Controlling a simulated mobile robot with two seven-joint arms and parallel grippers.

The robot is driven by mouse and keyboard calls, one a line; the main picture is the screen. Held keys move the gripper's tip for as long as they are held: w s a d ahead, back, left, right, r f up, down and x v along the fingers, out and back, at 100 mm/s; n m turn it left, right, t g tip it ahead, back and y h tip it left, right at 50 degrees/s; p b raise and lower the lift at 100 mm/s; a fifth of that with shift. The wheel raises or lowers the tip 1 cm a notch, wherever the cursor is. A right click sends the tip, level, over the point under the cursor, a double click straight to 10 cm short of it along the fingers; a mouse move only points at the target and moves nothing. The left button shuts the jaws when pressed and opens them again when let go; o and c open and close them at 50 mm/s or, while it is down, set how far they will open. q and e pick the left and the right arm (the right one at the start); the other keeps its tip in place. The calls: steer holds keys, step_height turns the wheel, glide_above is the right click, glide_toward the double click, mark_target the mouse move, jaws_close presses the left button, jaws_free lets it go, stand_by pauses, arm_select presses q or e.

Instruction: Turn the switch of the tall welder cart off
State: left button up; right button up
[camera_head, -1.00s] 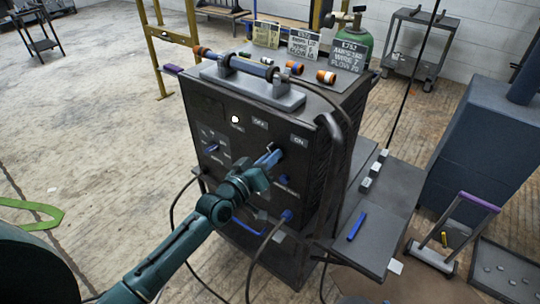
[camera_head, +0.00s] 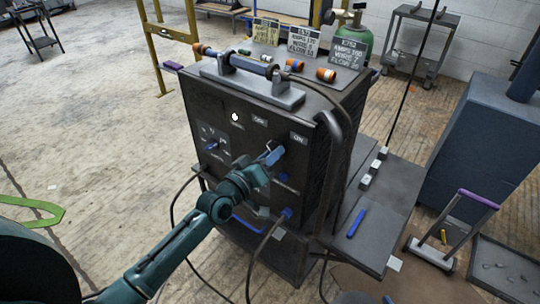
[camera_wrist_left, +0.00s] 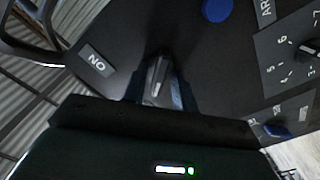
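The tall welder cart (camera_head: 315,160) is a dark box with a handle on top and a front panel. The OFF label (camera_head: 260,121) and ON label (camera_head: 299,138) are on its upper front. My left gripper (camera_head: 273,154) is at the panel just below and left of the ON label, covering the switch in the head view. In the left wrist view, a small grey lever, seemingly the switch (camera_wrist_left: 157,75), shows between the dark fingertips near the ON label (camera_wrist_left: 96,62). Whether the fingers press on it is unclear. My right gripper is not seen.
Cables hang from the cart's lower front. A side shelf (camera_head: 385,225) with a blue marker (camera_head: 356,222) is at its right. A blue cabinet (camera_head: 470,150) stands farther right. A green cylinder (camera_head: 352,40) is behind. Open floor lies to the left.

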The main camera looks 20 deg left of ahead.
arm_select(q)
steer(key=shift+o, duration=0.5)
steer(key=shift+s, duration=0.1)
steer(key=v, duration=1.3)
